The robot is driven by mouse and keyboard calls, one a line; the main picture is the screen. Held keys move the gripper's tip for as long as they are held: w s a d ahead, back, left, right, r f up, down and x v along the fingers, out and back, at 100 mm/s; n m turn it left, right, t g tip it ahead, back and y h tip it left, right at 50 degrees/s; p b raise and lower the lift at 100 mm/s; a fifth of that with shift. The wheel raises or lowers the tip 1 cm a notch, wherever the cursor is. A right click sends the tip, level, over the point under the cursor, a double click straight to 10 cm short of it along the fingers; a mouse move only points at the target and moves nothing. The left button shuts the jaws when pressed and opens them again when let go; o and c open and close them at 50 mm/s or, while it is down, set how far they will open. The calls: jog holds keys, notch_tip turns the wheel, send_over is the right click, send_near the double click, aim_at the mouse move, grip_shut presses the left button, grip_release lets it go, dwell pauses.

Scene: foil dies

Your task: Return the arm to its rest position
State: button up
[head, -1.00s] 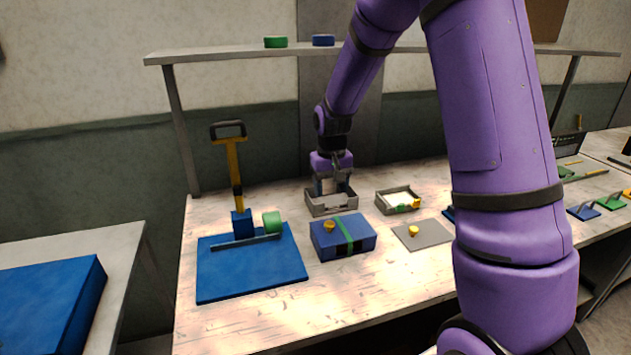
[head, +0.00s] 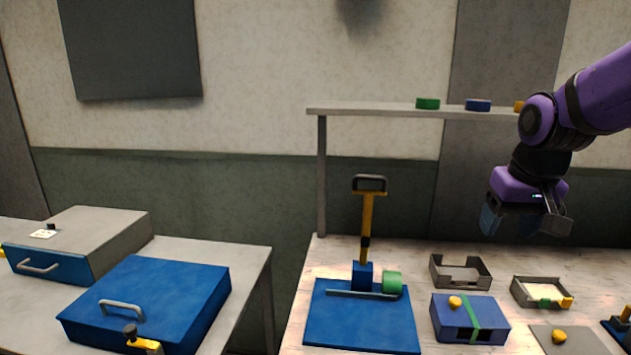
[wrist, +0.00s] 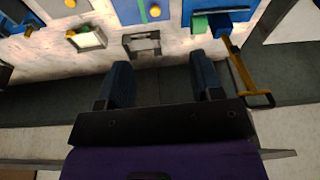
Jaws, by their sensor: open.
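My gripper (head: 523,222) hangs from my purple arm at the right of the head view, in the air above the back of the workbench. Its two fingers are apart with nothing between them. In the wrist view, my gripper (wrist: 162,85) also shows two separate dark fingers and an empty gap. A grey open tray (head: 460,272) sits on the bench below and to the left of it, apart from the fingers. The tray also shows in the wrist view (wrist: 157,56), beyond the fingertips.
A shelf (head: 400,112) with green and blue discs runs behind the bench, near my arm. A blue press with an upright yellow lever (head: 366,225) stands left. A blue box with a green strap (head: 450,318) and another tray (head: 520,290) lie in front. A side table (head: 245,265) holds blue cases.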

jog(key=s+r+t, duration=0.1)
jog(key=s+r, duration=0.1)
jog(key=s, duration=0.6)
jog(key=s+a+r+t, duration=0.1)
jog(key=s+r, duration=0.1)
jog(key=s, duration=0.6)
jog(key=shift+a+r+n, duration=0.25)
jog(key=shift+r+n, duration=0.15)
jog(key=shift+s, duration=0.1)
